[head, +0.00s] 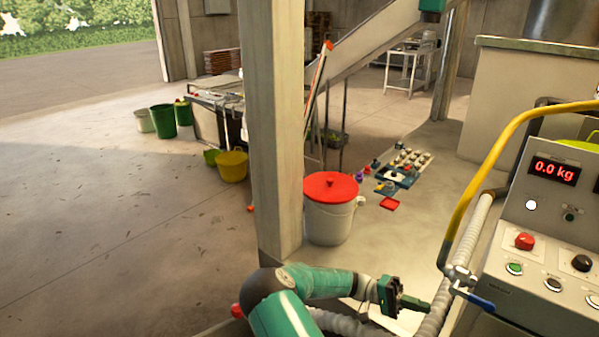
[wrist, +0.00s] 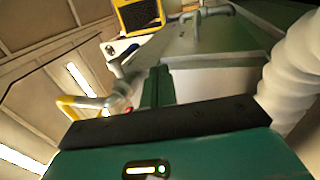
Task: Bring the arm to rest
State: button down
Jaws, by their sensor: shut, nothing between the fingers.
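My arm shows at the bottom of the head view, bent low and reaching right. My gripper (head: 412,303) is at the lower right of that view, beside the ribbed pale hose (head: 440,306) and left of the control panel (head: 545,245). In the wrist view my gripper (wrist: 157,85) has its fingers shut together, with nothing between them. A green indicator light shows on its housing.
A yellow pipe (head: 478,180) with a blue-handled valve (head: 480,302) stands close right of my gripper. A concrete column (head: 273,130) and a white bucket (head: 328,222) with a red lid (head: 330,187) stand behind my arm. Open floor lies to the left.

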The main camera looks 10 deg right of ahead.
jog(key=s+a+r+n+t+y, duration=0.3)
jog(key=s+a+r+t+y, duration=0.1)
jog(key=a+r+t, duration=0.3)
jog(key=s+a+r+n+t+y, duration=0.4)
jog(key=a+r+t, duration=0.4)
jog(key=a, duration=0.2)
jog(key=s+a+r+n+t+y, duration=0.3)
jog(key=s+a+r+t+y, duration=0.1)
jog(key=a+r+t, duration=0.3)
jog(key=shift+s+a+r+y, duration=0.2)
jog(key=shift+a+y, duration=0.4)
jog(key=shift+a, duration=0.35)
jog(key=shift+d, duration=0.15)
